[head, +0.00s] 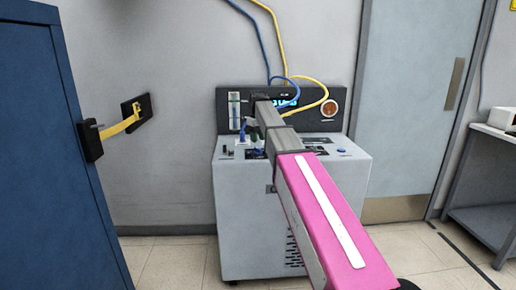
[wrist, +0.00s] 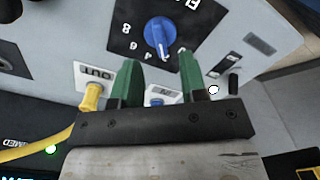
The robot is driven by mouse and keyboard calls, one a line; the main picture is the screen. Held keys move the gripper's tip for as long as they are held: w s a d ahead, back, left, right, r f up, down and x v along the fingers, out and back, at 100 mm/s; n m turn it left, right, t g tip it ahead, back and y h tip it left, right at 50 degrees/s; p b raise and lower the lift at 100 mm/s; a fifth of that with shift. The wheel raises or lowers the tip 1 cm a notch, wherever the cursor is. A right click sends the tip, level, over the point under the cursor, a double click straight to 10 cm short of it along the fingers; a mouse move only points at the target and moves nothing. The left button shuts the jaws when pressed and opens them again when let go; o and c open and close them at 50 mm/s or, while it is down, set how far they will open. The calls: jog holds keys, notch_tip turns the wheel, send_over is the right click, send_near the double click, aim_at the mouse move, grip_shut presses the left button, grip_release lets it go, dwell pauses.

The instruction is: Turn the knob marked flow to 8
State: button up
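The flow knob (wrist: 160,32) is a round blue dial with a pale pointer mark, on a black plate (wrist: 128,25) in the wrist view. White numerals ring it and large white letters, partly cut off, run along the plate's top; the picture is turned and the exact setting is hard to read. My gripper (wrist: 158,60) has two green fingers spread apart, with the knob near and between their tips. I see no clear contact. In the head view my pink and grey arm reaches over the grey machine (head: 240,220) and hides the knob.
In the wrist view a yellow fitting (wrist: 91,97) by an OUT label and a blue fitting (wrist: 158,102) lie near the fingers, with a switch to the right. Blue and yellow hoses (head: 274,40) rise behind the machine. A blue cabinet (head: 55,160) stands left.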

aim_at(258, 151)
jog(key=shift+f, duration=2.55)
grip_shut()
